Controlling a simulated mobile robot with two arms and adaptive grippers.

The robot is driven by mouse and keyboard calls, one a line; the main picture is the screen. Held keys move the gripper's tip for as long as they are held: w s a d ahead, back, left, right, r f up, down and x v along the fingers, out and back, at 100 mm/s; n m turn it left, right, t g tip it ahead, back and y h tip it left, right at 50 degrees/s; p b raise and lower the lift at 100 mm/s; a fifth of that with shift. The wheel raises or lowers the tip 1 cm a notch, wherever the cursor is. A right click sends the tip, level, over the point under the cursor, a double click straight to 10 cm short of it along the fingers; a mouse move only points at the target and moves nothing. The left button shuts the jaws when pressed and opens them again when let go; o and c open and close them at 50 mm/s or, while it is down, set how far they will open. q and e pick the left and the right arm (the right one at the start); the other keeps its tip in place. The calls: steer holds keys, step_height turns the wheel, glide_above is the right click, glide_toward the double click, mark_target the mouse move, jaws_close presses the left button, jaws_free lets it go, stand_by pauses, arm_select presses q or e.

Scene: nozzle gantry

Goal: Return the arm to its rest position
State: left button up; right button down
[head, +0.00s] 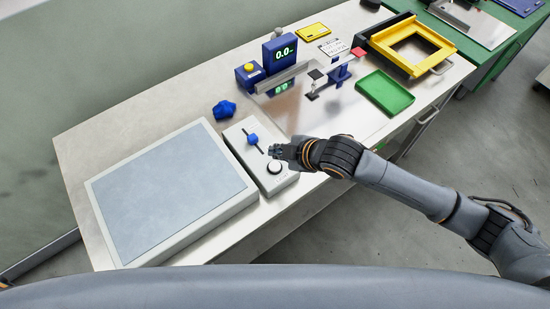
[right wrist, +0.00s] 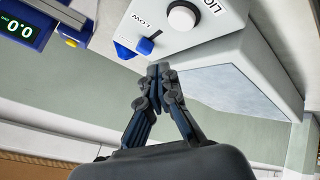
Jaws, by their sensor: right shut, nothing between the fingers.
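My right arm comes in from the right in the head view. Its right gripper (head: 276,152) is over the white control box, near the round white knob (head: 274,167). The control box (head: 238,145) has a blue slider handle (head: 253,139) in a dark slot. In the right wrist view my right gripper (right wrist: 160,70) has its fingertips together with nothing between them. The blue slider handle (right wrist: 145,46) and white knob (right wrist: 181,18) show beyond the fingertips; I cannot tell whether the fingers touch the box. My left gripper is not in view.
A large light panel (head: 165,195) lies left of the control box. A blue lump (head: 224,109), a blue display unit (head: 280,54), a green tray (head: 385,93) and a yellow frame (head: 441,47) stand farther back on the table. Free floor (head: 470,130) lies beyond the table's edge.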

steer(key=shift+r, duration=0.45)
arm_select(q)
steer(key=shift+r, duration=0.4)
arm_select(e)
steer(key=shift+f, duration=0.1)
